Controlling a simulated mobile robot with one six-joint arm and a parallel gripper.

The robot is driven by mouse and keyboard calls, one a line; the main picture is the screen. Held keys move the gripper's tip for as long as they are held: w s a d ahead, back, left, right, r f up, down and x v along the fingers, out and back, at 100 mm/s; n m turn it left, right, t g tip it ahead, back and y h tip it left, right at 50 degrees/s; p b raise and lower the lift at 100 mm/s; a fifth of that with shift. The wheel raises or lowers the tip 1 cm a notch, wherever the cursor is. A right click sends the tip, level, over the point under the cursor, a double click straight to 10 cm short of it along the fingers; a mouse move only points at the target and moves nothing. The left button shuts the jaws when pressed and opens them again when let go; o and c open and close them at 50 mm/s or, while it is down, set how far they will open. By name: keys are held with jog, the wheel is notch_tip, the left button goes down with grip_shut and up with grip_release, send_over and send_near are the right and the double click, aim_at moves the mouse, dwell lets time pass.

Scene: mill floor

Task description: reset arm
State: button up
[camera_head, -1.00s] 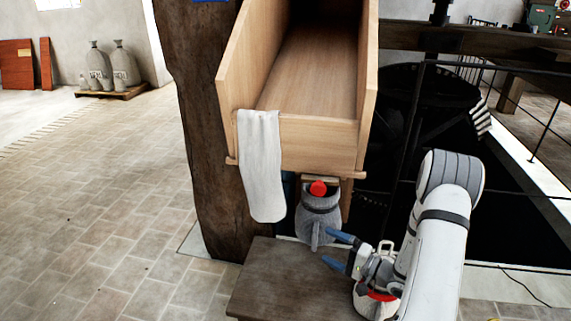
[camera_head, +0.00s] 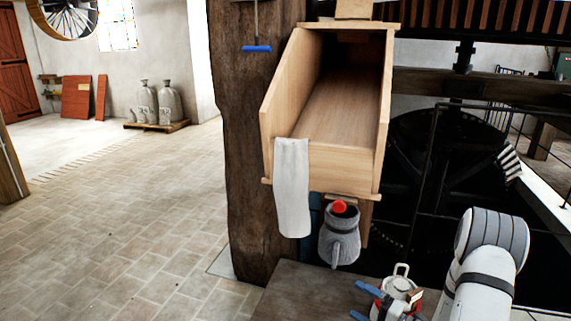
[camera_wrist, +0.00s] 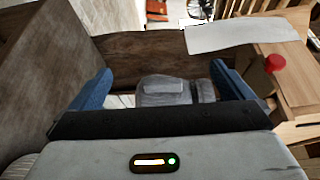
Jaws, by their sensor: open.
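My gripper (camera_head: 360,301) is at the lower right of the head view, its two blue fingers spread apart with nothing between them. In the wrist view my gripper (camera_wrist: 163,86) also shows blue fingers wide apart. Grey sack-like shapes (camera_wrist: 163,92) appear beyond the gap, with no visible contact. My white arm comes in from the right edge.
A wooden chute (camera_head: 335,110) with a white cloth (camera_head: 292,190) over its edge stands above the bench (camera_head: 305,290). A grey jug-like sack (camera_head: 340,240) with a red knob (camera_head: 339,207) hangs below it. A thick post (camera_head: 250,150) is left; open floor (camera_head: 130,230) lies further left.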

jog(key=w+d+r+n+h+p, duration=0.1)
jog(key=w+r+n+h+p, duration=0.1)
jog(key=w+r+h+p, duration=0.3)
jog(key=d+r+n+h+p, duration=0.1)
jog(key=r+h+p, duration=0.1)
jog(key=r, duration=0.5)
notch_tip(320, 180, up, 16)
jog(key=s+d+n+g+h+p, duration=0.2)
jog(key=s+h+p, duration=0.1)
jog(key=h+p, duration=0.4)
jog(key=s+a+r+n+g+p, duration=0.1)
jog(key=s+a+r+g+p, duration=0.2)
jog(key=s+r, duration=0.6)
jog(key=s+a+r+n+g+p, duration=0.2)
jog(key=s+a+r+g+p, duration=0.2)
jog(key=s, duration=1.3)
jog(key=a+r+p, duration=0.3)
jog(key=r+p, duration=0.3)
jog(key=shift+r+y+p, duration=0.3)
jog(key=shift+s, duration=0.1)
